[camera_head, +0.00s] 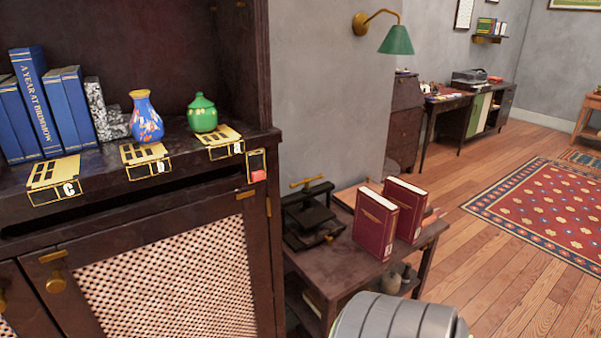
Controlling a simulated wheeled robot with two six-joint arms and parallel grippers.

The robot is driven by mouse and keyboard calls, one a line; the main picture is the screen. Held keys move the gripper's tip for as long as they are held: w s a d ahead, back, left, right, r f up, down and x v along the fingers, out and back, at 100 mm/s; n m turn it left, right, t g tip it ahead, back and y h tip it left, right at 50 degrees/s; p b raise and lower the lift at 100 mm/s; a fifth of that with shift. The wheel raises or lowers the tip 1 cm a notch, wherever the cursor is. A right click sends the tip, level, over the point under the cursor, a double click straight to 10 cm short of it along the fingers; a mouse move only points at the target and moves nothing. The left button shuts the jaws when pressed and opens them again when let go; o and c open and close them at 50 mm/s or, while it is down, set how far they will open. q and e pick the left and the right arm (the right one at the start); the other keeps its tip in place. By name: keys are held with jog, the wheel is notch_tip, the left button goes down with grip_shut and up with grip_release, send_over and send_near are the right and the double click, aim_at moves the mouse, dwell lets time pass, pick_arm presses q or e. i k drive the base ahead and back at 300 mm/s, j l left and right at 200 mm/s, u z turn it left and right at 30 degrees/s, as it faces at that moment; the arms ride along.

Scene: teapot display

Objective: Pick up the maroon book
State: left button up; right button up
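Two maroon books stand upright on a small dark wooden table (330,262) right of the cabinet. The nearer maroon book (374,228) shows a gold-marked cover and pale page edges on top. The second maroon book (409,206) stands just behind it and to the right, partly covered by it. Neither of my grippers shows in this view. A rounded grey part at the bottom edge covers some of the area in front of the table.
A black book press (313,218) stands left of the books. The dark cabinet (262,160) fills the left, bearing blue books (45,100), a blue vase (146,120) and a green lidded pot (202,114). Open wooden floor (480,262) and a red patterned rug (548,210) lie right.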

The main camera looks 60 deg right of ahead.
aim_at(376, 218)
jog(key=z, duration=1.3)
